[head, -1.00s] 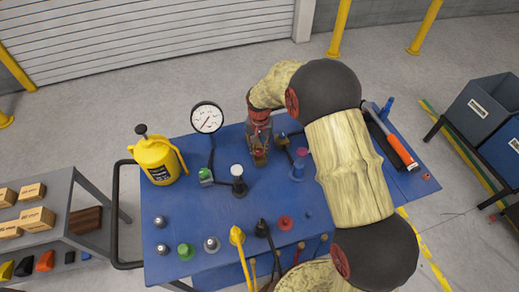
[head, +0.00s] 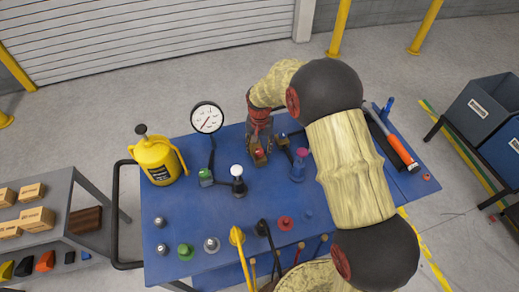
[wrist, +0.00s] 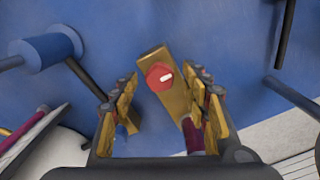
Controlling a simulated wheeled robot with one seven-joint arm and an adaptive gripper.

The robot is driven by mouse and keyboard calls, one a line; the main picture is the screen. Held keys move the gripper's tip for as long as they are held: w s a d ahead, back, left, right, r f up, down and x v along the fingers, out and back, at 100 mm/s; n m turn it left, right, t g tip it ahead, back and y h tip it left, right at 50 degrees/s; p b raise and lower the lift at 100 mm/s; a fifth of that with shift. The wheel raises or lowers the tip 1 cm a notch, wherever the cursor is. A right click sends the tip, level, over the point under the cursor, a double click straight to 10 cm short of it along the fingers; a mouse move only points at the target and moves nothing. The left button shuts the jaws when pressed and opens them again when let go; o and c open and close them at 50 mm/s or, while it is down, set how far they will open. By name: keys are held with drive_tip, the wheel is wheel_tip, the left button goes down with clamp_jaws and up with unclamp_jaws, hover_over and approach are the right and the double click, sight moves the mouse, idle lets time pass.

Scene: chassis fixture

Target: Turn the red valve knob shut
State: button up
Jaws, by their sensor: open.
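The red valve knob (wrist: 158,77) shows in the wrist view as a small hexagonal cap with a white mark. It sits on a flat brass-coloured piece (wrist: 167,103). My gripper (wrist: 161,88) is open, with one finger to the left of the knob and one to the right. Clear gaps show between the fingers and the knob in the picture; the height between them is hard to judge. In the head view my gripper (head: 259,154) points down over the back middle of the blue table (head: 330,250), and a little red shows between its fingers.
A dial gauge (head: 207,118) and a white-topped post (head: 238,180) stand left of my gripper. A blue post with a magenta top (head: 299,165) stands close on its right. A yellow pump can (head: 158,160) is at the far left. Several knobs line the front.

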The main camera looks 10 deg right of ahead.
sight(259, 151)
wheel_tip(259, 151, up, 12)
drive_tip(key=shift+f, duration=0.25)
idle(0.6)
drive_tip(key=s+d+r+n+t+b, duration=0.1)
drive_tip(key=s+d+r, duration=0.3)
drive_tip(key=s, duration=0.6)
drive_tip(key=s+d+r+n+t+b, duration=0.1)
drive_tip(key=s+d+r+b, duration=0.3)
drive_tip(key=s, duration=0.7)
drive_tip(key=s+d+r+n+t+b, duration=0.1)
drive_tip(key=s+d+r+t+b, duration=0.1)
drive_tip(key=s, duration=0.9)
wheel_tip(259, 151, up, 3)
drive_tip(key=d+t, duration=0.1)
drive_tip(key=d, duration=0.1)
drive_tip(key=shift+d+t, duration=0.3)
drive_tip(key=shift+s, duration=0.1)
